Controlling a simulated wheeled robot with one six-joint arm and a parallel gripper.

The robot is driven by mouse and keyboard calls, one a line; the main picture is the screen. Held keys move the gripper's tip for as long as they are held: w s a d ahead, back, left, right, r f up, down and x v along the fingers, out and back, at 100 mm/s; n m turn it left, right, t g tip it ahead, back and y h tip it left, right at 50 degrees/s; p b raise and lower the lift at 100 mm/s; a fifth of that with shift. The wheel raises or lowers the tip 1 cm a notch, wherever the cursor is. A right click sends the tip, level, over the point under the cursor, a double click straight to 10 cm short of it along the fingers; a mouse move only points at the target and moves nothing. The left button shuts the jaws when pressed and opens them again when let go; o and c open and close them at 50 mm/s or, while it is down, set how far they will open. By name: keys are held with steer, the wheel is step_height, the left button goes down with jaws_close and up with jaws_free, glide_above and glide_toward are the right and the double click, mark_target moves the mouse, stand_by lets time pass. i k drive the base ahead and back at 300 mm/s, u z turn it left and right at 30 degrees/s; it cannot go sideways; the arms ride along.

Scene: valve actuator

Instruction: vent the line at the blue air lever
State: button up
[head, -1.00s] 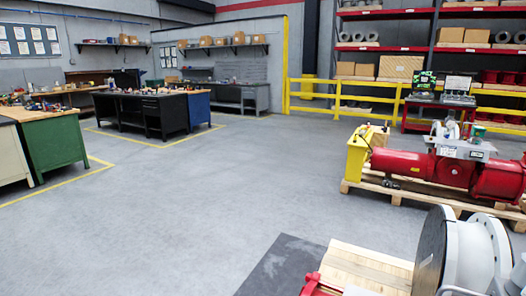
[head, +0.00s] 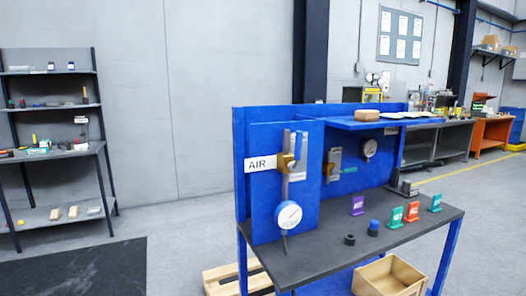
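A blue air lever (head: 297,144) stands upright on a brass valve (head: 285,161) on the blue panel of a workbench. A white sign reading AIR (head: 260,164) is just left of the valve. A round white gauge (head: 288,214) hangs below it on the same panel. My gripper is not in the head view.
The bench's dark top (head: 340,247) holds small coloured tags and dark caps. A dark shelf rack (head: 50,145) stands left.

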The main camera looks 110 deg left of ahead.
mark_target(291, 166)
steer(key=u, duration=0.15)
steer(key=k, duration=0.15)
steer(key=u, duration=2.25)
steer(key=i, duration=1.05)
steer(key=u, duration=0.45)
